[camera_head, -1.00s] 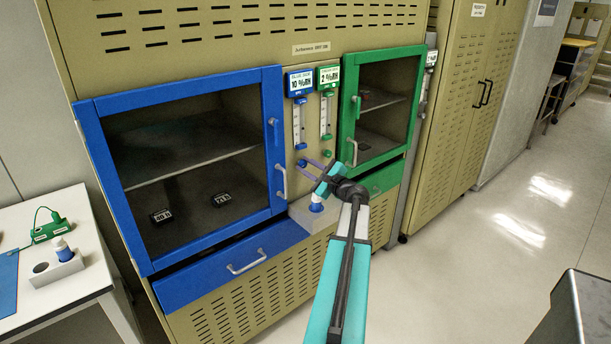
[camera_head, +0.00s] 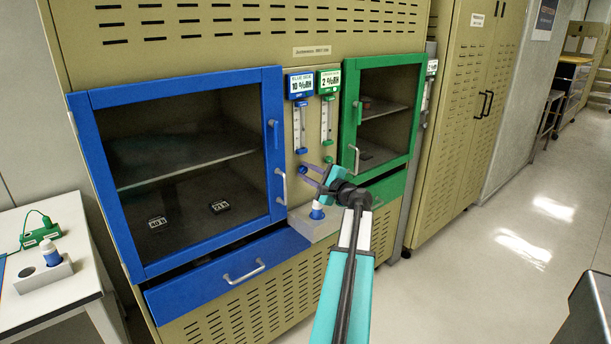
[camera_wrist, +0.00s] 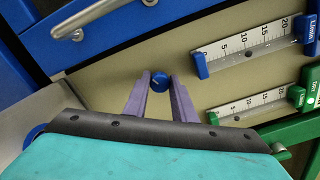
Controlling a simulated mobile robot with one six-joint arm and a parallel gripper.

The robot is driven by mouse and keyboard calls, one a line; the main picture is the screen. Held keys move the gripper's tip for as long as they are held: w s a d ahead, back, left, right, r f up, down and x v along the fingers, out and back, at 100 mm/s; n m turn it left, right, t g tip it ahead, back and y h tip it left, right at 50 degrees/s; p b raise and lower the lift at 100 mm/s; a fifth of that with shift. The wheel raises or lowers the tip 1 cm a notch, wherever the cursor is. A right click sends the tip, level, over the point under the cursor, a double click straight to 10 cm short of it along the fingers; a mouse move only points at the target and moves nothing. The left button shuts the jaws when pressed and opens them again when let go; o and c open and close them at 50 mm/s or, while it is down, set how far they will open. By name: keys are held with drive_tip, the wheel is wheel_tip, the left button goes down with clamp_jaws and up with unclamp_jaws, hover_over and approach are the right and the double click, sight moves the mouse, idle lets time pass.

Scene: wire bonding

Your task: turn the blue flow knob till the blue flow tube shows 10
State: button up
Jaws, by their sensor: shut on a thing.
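The blue flow knob (camera_wrist: 160,83) sits on the beige panel between the purple fingertips of my gripper (camera_wrist: 159,80) in the wrist view. My gripper is shut on it. In the head view my gripper (camera_head: 304,171) reaches the panel below the blue flow tube (camera_head: 298,128). The blue flow tube also shows in the wrist view (camera_wrist: 245,46), with a scale marked 5, 10, 15 and 20 and blue end blocks.
A green flow tube (camera_head: 325,122) stands right beside the blue one. The blue cabinet door (camera_head: 273,150) with its handle is on the left, the green door (camera_head: 350,120) on the right.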

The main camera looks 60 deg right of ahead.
drive_tip(key=shift+w+r, duration=0.1)
drive_tip(key=shift+w, duration=0.05)
drive_tip(key=o, duration=1.1)
drive_tip(key=shift+s+a, duration=0.1)
drive_tip(key=shift+s, duration=0.15)
drive_tip(key=b+v, duration=0.1)
drive_tip(key=v, duration=1.2)
drive_tip(key=shift+s+a, duration=0.1)
drive_tip(key=shift+s, duration=0.05)
